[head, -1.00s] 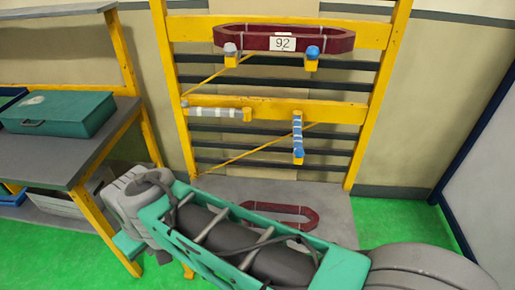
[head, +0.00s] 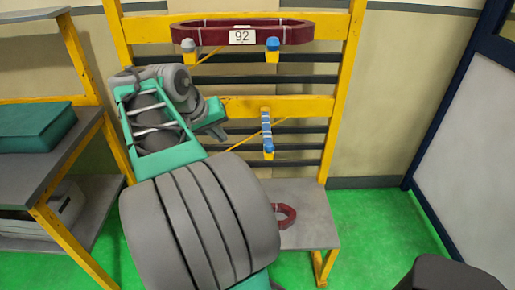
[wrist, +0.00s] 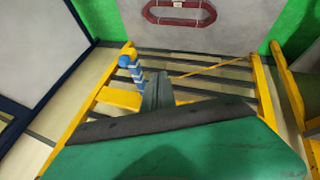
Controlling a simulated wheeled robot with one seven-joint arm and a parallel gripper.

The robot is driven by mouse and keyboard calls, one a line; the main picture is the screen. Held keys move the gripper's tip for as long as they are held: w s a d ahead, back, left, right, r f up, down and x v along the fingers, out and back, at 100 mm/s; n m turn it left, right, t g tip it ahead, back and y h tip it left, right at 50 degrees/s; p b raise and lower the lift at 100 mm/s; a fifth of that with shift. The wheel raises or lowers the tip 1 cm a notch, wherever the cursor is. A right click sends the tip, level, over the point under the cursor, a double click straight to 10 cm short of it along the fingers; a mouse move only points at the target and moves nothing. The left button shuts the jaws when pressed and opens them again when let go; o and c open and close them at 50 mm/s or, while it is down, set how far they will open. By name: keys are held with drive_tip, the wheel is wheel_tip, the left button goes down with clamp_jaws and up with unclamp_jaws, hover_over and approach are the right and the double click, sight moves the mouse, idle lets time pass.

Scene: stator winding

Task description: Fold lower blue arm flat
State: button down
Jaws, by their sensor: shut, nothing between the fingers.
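The lower blue arm (head: 267,132), striped blue and white, sticks out from the lower yellow beam (head: 235,106) of the winding rack. It is not flat against the beam. It also shows in the wrist view (wrist: 137,75) with a round blue end. My gripper (head: 217,131) is beside it, to its left in the head view. In the wrist view my gripper (wrist: 157,90) is shut and empty, just right of the striped arm. I cannot tell whether they touch. The lower grey arm is hidden behind my arm in the head view.
A dark red coil (head: 242,33) marked 92 rests on the upper grey arm (head: 188,45) and upper blue arm (head: 273,44). Another red coil (head: 286,215) lies on the grey platform (head: 308,222) below. A shelf (head: 62,155) with a green case (head: 35,127) stands left.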

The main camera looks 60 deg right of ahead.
drive_tip(key=shift+s+d+r+m+g, duration=0.2)
drive_tip(key=shift+s+d+m, duration=0.05)
drive_tip(key=shift+s+d, duration=0.35)
drive_tip(key=shift+s+d+r+m+g, duration=0.2)
drive_tip(key=shift+s+d+m, duration=0.05)
drive_tip(key=shift+s+d, duration=0.25)
drive_tip(key=shift+f, duration=0.1)
drive_tip(key=s+d+f, duration=0.4)
drive_tip(key=d+f, duration=0.3)
drive_tip(key=f, duration=0.2)
drive_tip(key=shift+s+d+b, duration=0.2)
drive_tip(key=shift+d+b, duration=0.15)
drive_tip(key=shift+b, duration=0.1)
drive_tip(key=shift+s, duration=0.1)
